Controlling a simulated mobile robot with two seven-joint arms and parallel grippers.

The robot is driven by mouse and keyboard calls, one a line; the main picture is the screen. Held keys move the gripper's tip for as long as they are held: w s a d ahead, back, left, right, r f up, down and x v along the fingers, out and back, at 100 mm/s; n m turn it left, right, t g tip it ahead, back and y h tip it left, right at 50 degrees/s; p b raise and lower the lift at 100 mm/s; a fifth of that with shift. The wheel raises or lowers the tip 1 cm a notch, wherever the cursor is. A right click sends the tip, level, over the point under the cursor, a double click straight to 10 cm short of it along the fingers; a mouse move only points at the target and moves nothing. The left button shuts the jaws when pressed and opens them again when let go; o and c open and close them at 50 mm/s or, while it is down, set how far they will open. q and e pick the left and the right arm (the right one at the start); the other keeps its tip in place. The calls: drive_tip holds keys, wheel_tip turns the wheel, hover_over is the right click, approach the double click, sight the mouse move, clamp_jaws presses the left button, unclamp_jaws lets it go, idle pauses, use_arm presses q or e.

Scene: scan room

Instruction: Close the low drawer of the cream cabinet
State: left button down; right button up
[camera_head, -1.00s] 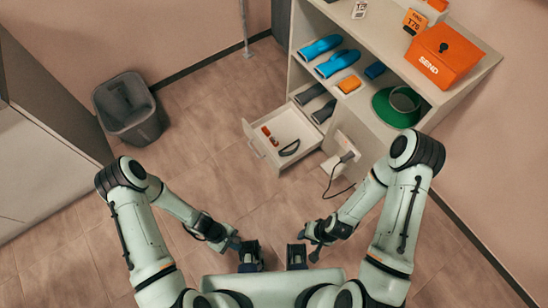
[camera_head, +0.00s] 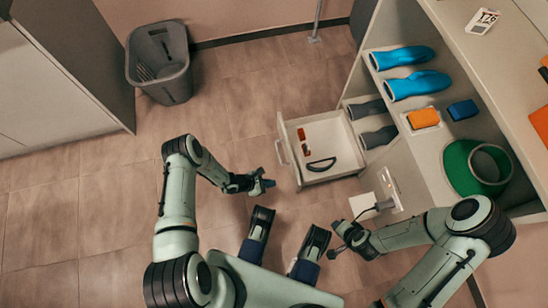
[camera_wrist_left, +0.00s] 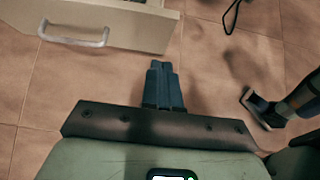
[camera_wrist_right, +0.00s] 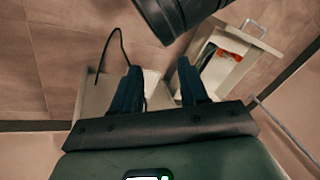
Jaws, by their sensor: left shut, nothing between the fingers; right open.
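The cream cabinet (camera_head: 485,60) stands at the right of the head view. Its low drawer (camera_head: 347,150) is pulled out to the left, holding small orange items and a dark curved item. The drawer front with its grey handle (camera_wrist_left: 75,38) shows at the upper left of the left wrist view. My left gripper (camera_head: 268,183) is shut and empty, just outside the drawer front near its lower corner, apart from the handle. My right gripper (camera_head: 340,240) is open and empty below the drawer in the picture; its fingers (camera_wrist_right: 158,90) show spread in the right wrist view.
A white box (camera_head: 364,205) with a dark cable sits beside the drawer, close to my right gripper. A grey bin (camera_head: 160,65) stands upper left. The floor left of the drawer is clear.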

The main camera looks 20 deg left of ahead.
sight(297, 182)
use_arm(q)
drive_tip(key=b+x, duration=0.1)
drive_tip(key=x, duration=0.2)
drive_tip(key=b+x, duration=0.1)
drive_tip(key=x, duration=0.2)
drive_tip(key=d+r+b+x, duration=0.1)
drive_tip(key=x, duration=0.2)
drive_tip(key=shift+w, duration=0.35)
drive_tip(key=shift+w+d+r+b, duration=0.1)
drive_tip(key=shift+w+d+b, duration=0.25)
drive_tip(key=shift+d, duration=0.3)
use_arm(e)
drive_tip(key=s+d+f+g, duration=0.1)
drive_tip(key=s+f, duration=0.3)
drive_tip(key=f, duration=0.2)
drive_tip(key=shift+s+d+f+m+g, duration=0.2)
drive_tip(key=shift+s+d+m+g, duration=0.1)
drive_tip(key=shift+d+g, duration=0.1)
drive_tip(key=shift+w, duration=0.1)
